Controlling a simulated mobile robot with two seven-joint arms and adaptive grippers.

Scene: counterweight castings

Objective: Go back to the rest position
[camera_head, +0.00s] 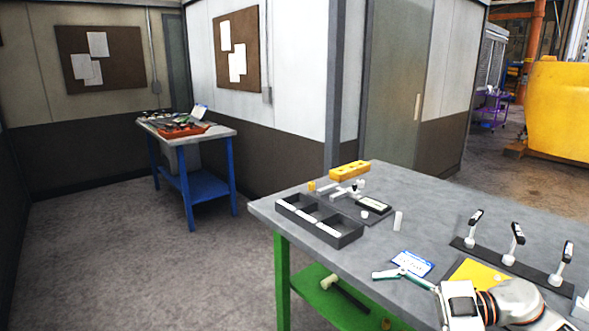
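The lower right corner shows a white arm link with orange rings (512,302), which looks like part of my own arm. It hangs over the near part of the grey workbench (300,258). No gripper fingers can be made out in the head view, so neither gripper's state nor anything held shows. On the bench are a dark compartment tray (338,240), a yellow block with holes (349,171), a white cylinder (398,221) and a teal-handled tool (388,274). A blue-and-white card (413,262) lies beside that tool.
A dark strip with several upright black-topped clamps (513,258) lies at the bench's right. A mallet (340,289) rests on the green lower shelf (311,286). A blue table (208,185) with a red tray (184,131) stands at the back left. Floor between is clear.

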